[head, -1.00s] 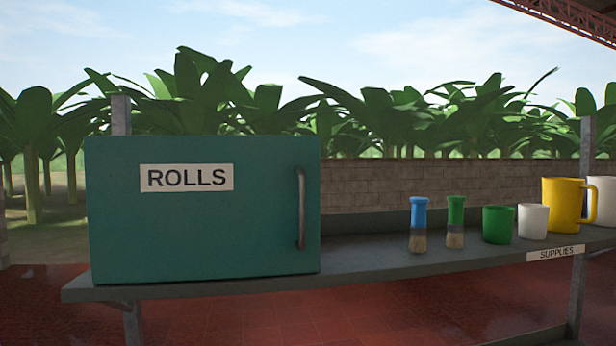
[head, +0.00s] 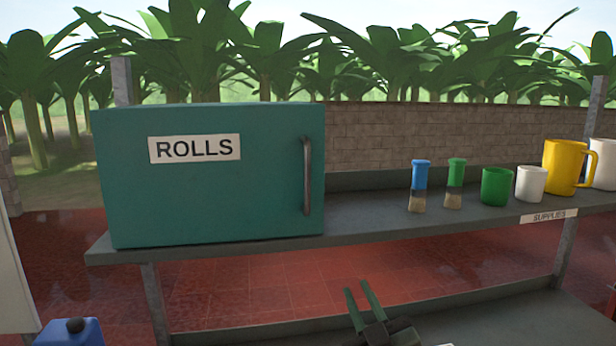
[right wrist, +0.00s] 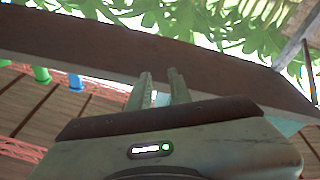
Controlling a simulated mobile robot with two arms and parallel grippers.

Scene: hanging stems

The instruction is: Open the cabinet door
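The teal cabinet (head: 210,205) stands on the shelf at the left in the head view, its front labelled ROLLS and its door shut. The vertical grey handle (head: 307,176) is near the front's right edge. My right gripper (head: 358,287) is at the bottom of the head view, below the shelf and lower right of the handle, apart from it. Its two fingers have a gap between them with nothing in it; they also show in the right wrist view (right wrist: 159,73). A teal patch right of the fingers there may be the cabinet. My left gripper is not in view.
A lower shelf (head: 500,315) lies beneath. A blue container (head: 70,333) is at bottom left.

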